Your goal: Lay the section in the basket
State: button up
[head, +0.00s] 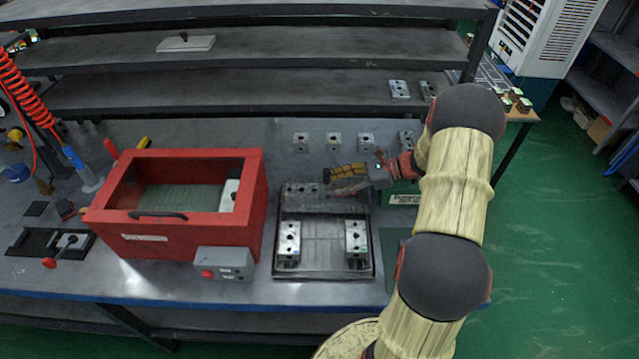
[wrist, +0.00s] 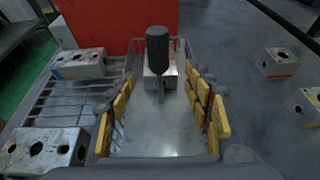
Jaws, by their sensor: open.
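The basket (head: 323,275) is a low dark rack with a slatted floor on the bench, also seen in the wrist view (wrist: 65,108). Silver valve sections stand in it at front left (head: 289,240) and front right (head: 357,238). Another section (head: 300,189) lies at its back left; the wrist view shows it (wrist: 160,84) between my fingertips or just beyond them. My gripper (head: 333,181) reaches left over the back of the basket, its yellow-padded fingers (wrist: 160,95) spread apart.
A red box (head: 150,246) with a clear lid stands left of the basket, a grey button box (head: 224,264) before it. Several more blocks (head: 334,140) stand in a row behind. Shelves (head: 260,90) rise at the back.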

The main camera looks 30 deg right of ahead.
jog(key=shift+v, duration=1.4)
